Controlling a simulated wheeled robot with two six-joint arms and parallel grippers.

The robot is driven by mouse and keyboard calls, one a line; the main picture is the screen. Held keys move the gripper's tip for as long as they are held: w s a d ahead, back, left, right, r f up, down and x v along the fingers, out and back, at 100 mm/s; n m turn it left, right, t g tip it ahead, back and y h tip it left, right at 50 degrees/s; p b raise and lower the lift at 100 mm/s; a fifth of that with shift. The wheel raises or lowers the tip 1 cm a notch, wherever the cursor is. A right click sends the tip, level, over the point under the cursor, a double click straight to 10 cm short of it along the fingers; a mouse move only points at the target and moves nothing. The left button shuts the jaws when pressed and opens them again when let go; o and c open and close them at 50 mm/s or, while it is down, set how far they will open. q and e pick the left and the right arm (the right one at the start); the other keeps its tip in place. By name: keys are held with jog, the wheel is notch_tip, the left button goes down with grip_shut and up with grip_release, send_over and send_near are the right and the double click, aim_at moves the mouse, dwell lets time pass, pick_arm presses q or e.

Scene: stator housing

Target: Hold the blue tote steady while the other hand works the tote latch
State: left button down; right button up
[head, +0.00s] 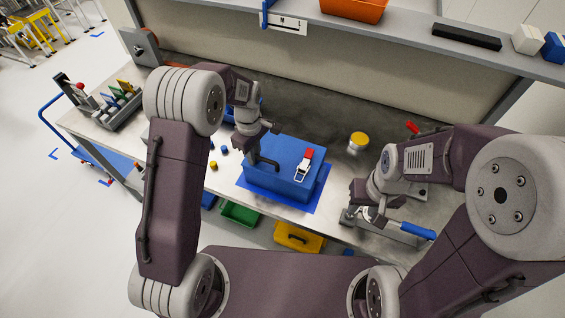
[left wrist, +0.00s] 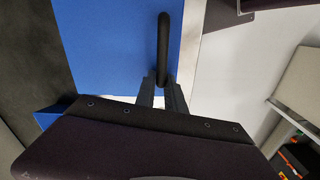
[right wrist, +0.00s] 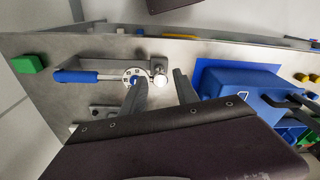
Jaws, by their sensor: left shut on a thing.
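The blue tote (head: 290,155) stands on a blue mat (head: 322,185) near the front edge of the bench. A red and white latch (head: 304,164) is on its right part. My left gripper (head: 256,155) is at the tote's black handle; in the left wrist view its fingers (left wrist: 162,97) are shut on the black handle (left wrist: 164,45), above the blue surface. My right gripper (head: 367,214) is to the right of the tote, apart from it. In the right wrist view its fingers (right wrist: 160,85) are spread and empty, with the tote (right wrist: 240,82) to their right.
A blue-handled lever tool (head: 416,230) lies by my right gripper. A yellow-topped jar (head: 358,142) stands behind, right of the tote. Green (head: 240,213) and yellow (head: 298,238) bins are below the bench front. A tool rack (head: 112,103) stands at the left. A shelf (head: 400,45) runs along the back.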

jog(key=shift+o, duration=1)
jog(key=shift+s, duration=0.15)
jog(key=w+a+r+m+g, duration=0.1)
jog(key=w+a+r+m, duration=0.15)
jog(key=w+r, duration=0.35)
jog(key=w+a+r+m, duration=0.25)
jog(key=w+r, duration=0.25)
jog(key=w, duration=0.3)
jog(key=n, duration=0.2)
send_over(309, 153)
notch_tip(309, 153, down, 2)
notch_tip(309, 153, down, 12)
jog(key=shift+f, duration=0.2)
